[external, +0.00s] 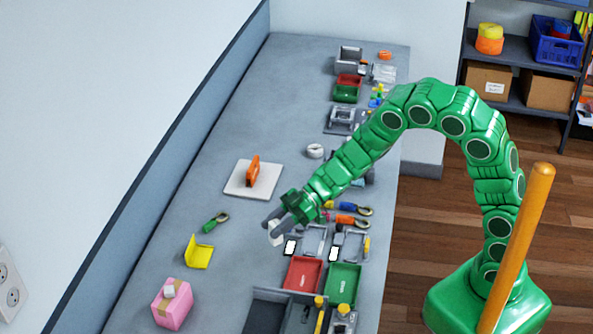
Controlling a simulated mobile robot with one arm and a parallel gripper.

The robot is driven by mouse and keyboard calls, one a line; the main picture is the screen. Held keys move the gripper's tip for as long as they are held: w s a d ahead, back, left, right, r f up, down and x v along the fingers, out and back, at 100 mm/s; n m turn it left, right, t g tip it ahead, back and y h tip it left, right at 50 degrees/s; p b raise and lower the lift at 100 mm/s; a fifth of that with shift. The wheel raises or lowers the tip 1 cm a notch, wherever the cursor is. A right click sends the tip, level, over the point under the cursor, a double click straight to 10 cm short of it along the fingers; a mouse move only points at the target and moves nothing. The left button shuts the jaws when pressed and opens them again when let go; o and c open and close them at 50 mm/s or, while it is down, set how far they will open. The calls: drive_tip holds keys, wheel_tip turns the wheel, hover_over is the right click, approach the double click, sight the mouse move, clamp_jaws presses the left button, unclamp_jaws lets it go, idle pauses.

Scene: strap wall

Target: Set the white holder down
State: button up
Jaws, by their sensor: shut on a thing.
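My gripper (272,219) hangs over the middle of the grey bench, pointing down and left. It is shut on a small white piece, which I take to be the white holder (276,234). The piece shows just below the fingers, and its upper part is hidden by them. I cannot tell whether its underside touches the bench or is a little above it.
An orange part stands on a white plate (260,192) behind the gripper. A yellow bracket (199,252) and pink block (173,308) are at left. Red (303,274) and green (343,284) trays lie in front. A white ring (315,151) lies behind. The bench's left side is mostly clear.

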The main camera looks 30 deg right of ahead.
drive_tip(key=shift+w+a+f, duration=0.8)
drive_tip(key=shift+f, duration=0.35)
drive_tip(key=shift+w+a+f, duration=0.75)
drive_tip(key=shift+w+f, duration=0.1)
drive_tip(key=shift+f, duration=0.25)
drive_tip(key=shift+w+a+f, duration=0.8)
drive_tip(key=shift+f, duration=1.85)
drive_tip(key=shift+f, duration=0.1)
drive_tip(key=o, duration=1.1)
drive_tip(key=v, duration=1.2)
